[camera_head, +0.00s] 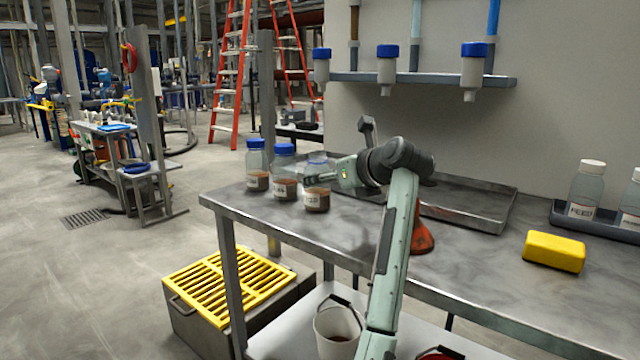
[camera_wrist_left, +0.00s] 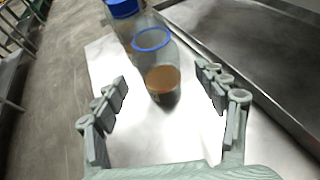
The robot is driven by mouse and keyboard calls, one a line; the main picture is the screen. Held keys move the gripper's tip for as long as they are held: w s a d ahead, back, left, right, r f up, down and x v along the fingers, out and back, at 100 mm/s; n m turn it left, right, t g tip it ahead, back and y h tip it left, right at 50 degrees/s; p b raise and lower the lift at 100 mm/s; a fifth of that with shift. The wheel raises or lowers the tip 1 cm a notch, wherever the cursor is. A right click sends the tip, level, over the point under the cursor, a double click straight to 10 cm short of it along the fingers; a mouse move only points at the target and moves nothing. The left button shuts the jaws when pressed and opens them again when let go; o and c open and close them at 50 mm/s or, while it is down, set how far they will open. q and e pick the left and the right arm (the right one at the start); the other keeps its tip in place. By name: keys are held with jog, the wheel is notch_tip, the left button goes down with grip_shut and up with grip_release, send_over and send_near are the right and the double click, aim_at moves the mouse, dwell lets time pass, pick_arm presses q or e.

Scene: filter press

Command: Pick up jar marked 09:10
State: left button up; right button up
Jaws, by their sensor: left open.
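Three clear jars with brown contents stand in a row at the left end of the steel bench: a left jar (camera_head: 257,168), a middle jar (camera_head: 285,180) and a right jar (camera_head: 317,198). The left and middle ones have blue lids. Their white labels are too small to read, so I cannot tell which is marked 09:10. My left gripper (camera_head: 318,180) is at the right jar. In the left wrist view, the open left gripper (camera_wrist_left: 163,78) has its fingers on either side of a jar with a blue ring at its top (camera_wrist_left: 161,82). A blue-lidded jar (camera_wrist_left: 124,9) stands beyond it.
A shallow metal tray (camera_head: 470,205) lies on the bench behind my arm. An orange-red cone-like object (camera_head: 421,238), partly hidden, and a yellow block (camera_head: 554,252) are further right. Capped bottles (camera_head: 586,190) stand in a dark tray. A rack shelf (camera_head: 430,79) hangs above.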

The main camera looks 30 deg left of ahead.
pick_arm(q)
jog(key=x, duration=0.5)
jog(key=shift+s+r+p, duration=0.1)
jog(key=shift+s+p, duration=0.05)
jog(key=shift+p, duration=0.2)
jog(key=shift+w+a, duration=0.2)
jog(key=shift+a, duration=0.05)
jog(key=shift+c, duration=0.4)
jog(key=c, duration=1.2)
jog(key=shift+c, duration=0.4)
pick_arm(e)
notch_tip(320, 180, down, 2)
jog(key=shift+w+a+f, duration=0.1)
